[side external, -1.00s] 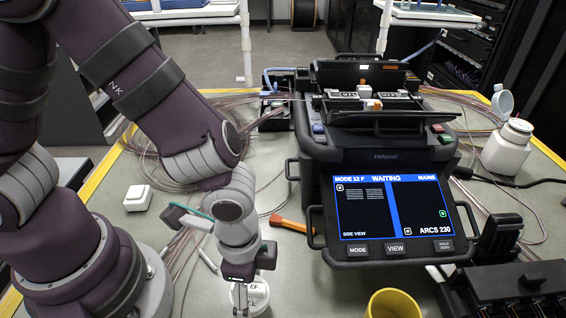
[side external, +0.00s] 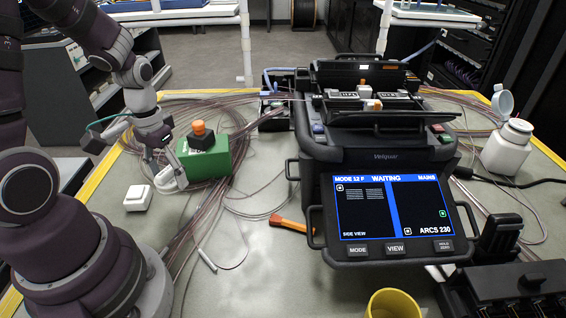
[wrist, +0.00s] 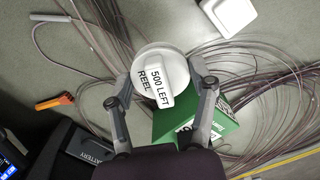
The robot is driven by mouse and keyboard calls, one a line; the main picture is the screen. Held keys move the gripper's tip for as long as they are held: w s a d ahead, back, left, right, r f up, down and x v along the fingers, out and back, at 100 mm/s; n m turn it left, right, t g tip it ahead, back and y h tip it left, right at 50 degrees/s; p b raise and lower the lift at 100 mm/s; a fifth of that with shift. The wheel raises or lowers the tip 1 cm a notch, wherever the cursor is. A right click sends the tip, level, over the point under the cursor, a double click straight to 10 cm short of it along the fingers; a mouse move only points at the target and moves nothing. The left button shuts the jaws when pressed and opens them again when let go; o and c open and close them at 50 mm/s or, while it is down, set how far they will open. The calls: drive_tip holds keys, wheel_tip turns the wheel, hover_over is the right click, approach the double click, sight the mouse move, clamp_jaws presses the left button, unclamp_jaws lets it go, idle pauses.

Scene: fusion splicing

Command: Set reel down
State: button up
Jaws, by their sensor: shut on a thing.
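The white reel (wrist: 145,62), a round flanged spool marked "500 LEFT REEL", is held between the two fingers of my gripper (wrist: 162,86) in the wrist view. In the side view my gripper (side external: 166,166) is at the left back of the bench, with the white reel (side external: 168,181) at its fingertips, left of the green box. The reel is low over the grey bench top. I cannot tell whether it touches the surface or the fibre coils there.
The green box (side external: 212,158) carries a black and orange device (side external: 199,137) right beside my gripper. A white square box (side external: 138,198) lies in front. Loose fibre coils (side external: 245,185) spread around. The splicer (side external: 375,150) stands at centre right. An orange-handled tool (side external: 288,223) lies nearer.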

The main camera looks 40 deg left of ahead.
drive_tip(key=s+a+n, duration=0.1)
drive_tip(key=s+a, duration=0.1)
drive_tip(key=s+a+n, duration=0.2)
drive_tip(key=s+a+f+n, duration=0.1)
drive_tip(key=s+a+n, duration=0.1)
drive_tip(key=shift+s+a+f, duration=0.1)
drive_tip(key=shift+a, duration=0.05)
drive_tip(key=w+a, duration=0.2)
drive_tip(key=a, duration=0.2)
drive_tip(key=w+a+f, duration=0.1)
drive_tip(key=w+a, duration=0.2)
drive_tip(key=a, duration=0.2)
drive_tip(key=w+a, duration=0.3)
drive_tip(key=a, duration=0.1)
drive_tip(key=shift+w+a+f, duration=0.1)
drive_tip(key=shift+a+f, duration=0.15)
drive_tip(key=shift+f, duration=1.75)
drive_tip(key=o, duration=1.2)
drive_tip(key=shift+f, duration=0.1)
drive_tip(key=shift+c, duration=0.2)
